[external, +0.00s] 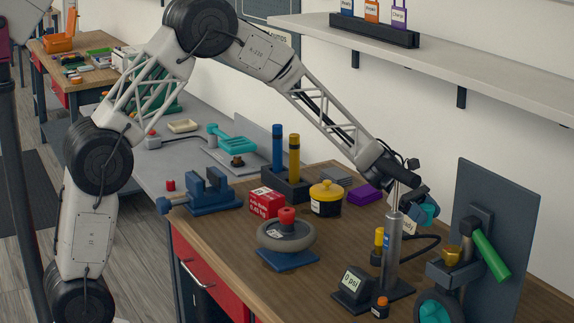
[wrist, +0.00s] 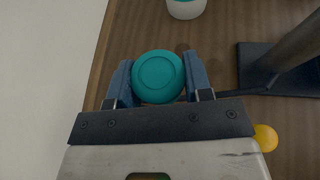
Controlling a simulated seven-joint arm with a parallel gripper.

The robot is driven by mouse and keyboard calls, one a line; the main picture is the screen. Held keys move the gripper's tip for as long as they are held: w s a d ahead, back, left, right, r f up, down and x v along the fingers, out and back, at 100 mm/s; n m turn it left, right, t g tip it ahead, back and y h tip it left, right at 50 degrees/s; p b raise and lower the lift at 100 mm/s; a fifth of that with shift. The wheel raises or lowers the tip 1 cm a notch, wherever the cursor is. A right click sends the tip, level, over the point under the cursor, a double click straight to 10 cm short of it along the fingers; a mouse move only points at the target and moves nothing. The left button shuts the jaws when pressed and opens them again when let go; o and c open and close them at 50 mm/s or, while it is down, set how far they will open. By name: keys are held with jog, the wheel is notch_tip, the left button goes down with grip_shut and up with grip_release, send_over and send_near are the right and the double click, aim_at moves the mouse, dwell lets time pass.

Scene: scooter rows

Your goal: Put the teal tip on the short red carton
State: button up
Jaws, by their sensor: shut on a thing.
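My gripper (external: 424,204) is at the right of the workbench, above its top and behind the upright metal pump. Its blue fingers are shut on the teal tip (wrist: 158,78), a round teal piece seen from its flat end in the wrist view. The held teal tip (external: 430,214) shows only partly in the external view. The short red carton (external: 266,202) stands on the bench left of centre, well away from my gripper, between the blue vise and the yellow-lidded jar. It is out of the wrist view.
The metal pump (external: 393,250) with its gauge box (external: 355,284) stands close to my gripper. A scooter-column stand (external: 480,245) is to the right. A yellow-lidded jar (external: 327,198), blue vise (external: 208,193) and grey wheel (external: 286,236) surround the carton. A white-and-teal container (wrist: 186,8) is near.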

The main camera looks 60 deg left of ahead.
jog(key=s+a+r+n+t, duration=0.1)
jog(key=s+a, duration=0.6)
jog(key=a, duration=0.5)
jog(key=s+a, duration=0.7)
jog(key=a, duration=0.5)
jog(key=s+a+t, duration=0.1)
jog(key=s+a, duration=0.5)
jog(key=s, duration=0.5)
jog(key=s+a+n, duration=0.1)
jog(key=s+a, duration=0.6)
jog(key=s, duration=0.4)
jog(key=shift+a+r+t+y, duration=0.2)
jog(key=shift+r+t+y, duration=0.05)
jog(key=shift+t+y, duration=0.15)
send_over(267, 193)
jog(key=shift+f, duration=0.75)
jog(key=shift+f, duration=1.75)
